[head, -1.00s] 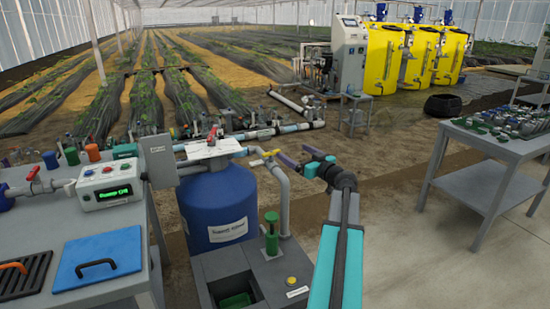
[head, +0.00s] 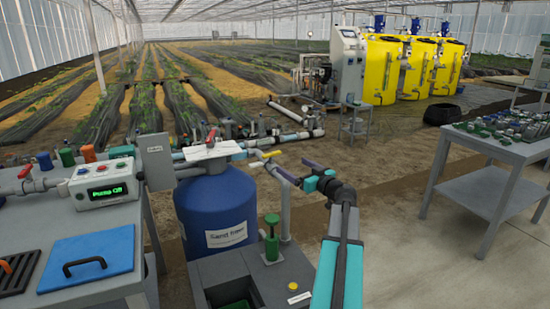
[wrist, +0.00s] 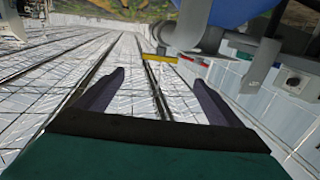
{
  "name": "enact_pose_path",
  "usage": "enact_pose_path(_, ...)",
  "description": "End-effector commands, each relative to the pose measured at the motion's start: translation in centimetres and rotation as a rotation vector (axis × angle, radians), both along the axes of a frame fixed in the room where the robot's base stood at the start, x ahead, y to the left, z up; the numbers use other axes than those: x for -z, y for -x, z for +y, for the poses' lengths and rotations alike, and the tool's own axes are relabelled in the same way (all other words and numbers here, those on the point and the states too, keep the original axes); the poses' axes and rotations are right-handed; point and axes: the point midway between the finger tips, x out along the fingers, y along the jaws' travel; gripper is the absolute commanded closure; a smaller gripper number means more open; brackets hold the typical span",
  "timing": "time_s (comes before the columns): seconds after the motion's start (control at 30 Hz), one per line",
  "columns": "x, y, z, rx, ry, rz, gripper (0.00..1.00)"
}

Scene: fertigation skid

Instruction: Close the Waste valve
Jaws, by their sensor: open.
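A short yellow lever handle (head: 272,155) sits on the grey pipe (head: 283,200) at the right of the blue sand filter (head: 218,215). It also shows as a yellow bar in the wrist view (wrist: 160,58), beyond my fingertips. No legible label shows which handle is the Waste valve. My gripper (head: 304,174) is open and empty, to the right of the yellow handle and apart from it. In the wrist view its two dark purple fingers (wrist: 158,80) are spread with nothing between them. A small red piece (wrist: 188,58) lies just right of the yellow bar.
A red handle (head: 211,137) stands on the filter's top. A control box (head: 103,183) reading "Pump Off" is on the left bench (head: 120,254). A grey box with a green plunger (head: 272,240) is below the pipe. A cluttered table (head: 487,185) stands right; floor between is clear.

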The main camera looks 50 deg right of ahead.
Motion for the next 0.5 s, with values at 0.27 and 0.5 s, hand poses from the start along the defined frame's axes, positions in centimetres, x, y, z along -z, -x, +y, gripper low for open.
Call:
enact_pose_path(0.27, 0.0, -0.6, -0.2, 0.0, 0.0, 0.0, 0.11)
enact_pose_path(0.5, 0.0, -2.8, -0.7, 0.0, 0.0, 0.0, 0.11)
